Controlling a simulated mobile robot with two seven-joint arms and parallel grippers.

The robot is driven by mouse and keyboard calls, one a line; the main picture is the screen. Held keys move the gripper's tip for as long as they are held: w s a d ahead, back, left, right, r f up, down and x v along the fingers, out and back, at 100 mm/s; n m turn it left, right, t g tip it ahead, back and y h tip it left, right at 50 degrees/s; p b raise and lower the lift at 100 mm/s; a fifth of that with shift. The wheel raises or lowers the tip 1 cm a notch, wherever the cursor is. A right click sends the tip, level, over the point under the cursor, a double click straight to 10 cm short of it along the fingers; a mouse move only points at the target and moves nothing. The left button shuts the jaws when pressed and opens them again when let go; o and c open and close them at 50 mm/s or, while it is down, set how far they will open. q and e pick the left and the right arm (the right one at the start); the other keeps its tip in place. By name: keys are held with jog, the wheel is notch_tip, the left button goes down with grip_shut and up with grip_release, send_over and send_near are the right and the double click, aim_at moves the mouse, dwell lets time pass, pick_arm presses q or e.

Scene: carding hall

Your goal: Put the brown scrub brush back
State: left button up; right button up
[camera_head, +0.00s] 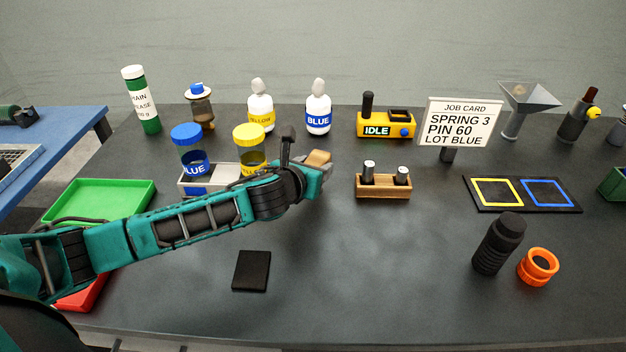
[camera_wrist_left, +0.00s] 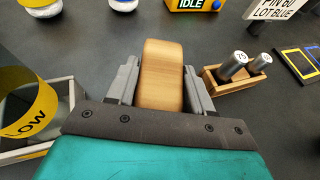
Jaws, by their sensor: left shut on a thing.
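The brown scrub brush (camera_head: 319,157) shows only as a tan wooden block at the end of my left arm; its bristles are hidden. My left gripper (camera_head: 314,169) is shut on it, above the middle of the dark bench, left of the wooden pin holder. In the left wrist view the brush (camera_wrist_left: 162,75) stands between the two grey fingers of the left gripper (camera_wrist_left: 162,88), its long side pointing away from the wrist. I cannot tell whether its underside touches the bench. My right gripper is not in view.
A wooden holder (camera_head: 384,190) with two pins stands right of the brush. Blue-lidded (camera_head: 188,150) and yellow-lidded (camera_head: 249,148) jars stand left. A dark flat pad (camera_head: 251,270) lies in front. A black cylinder (camera_head: 498,244) and an orange ring (camera_head: 538,266) stand front right. The front middle is clear.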

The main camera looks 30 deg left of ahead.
pick_arm(q)
jog(key=shift+f, duration=1.8)
jog(key=shift+f, duration=0.1)
jog(key=o, duration=1.3)
jog(key=shift+s, duration=0.1)
jog(key=v, duration=1.2)
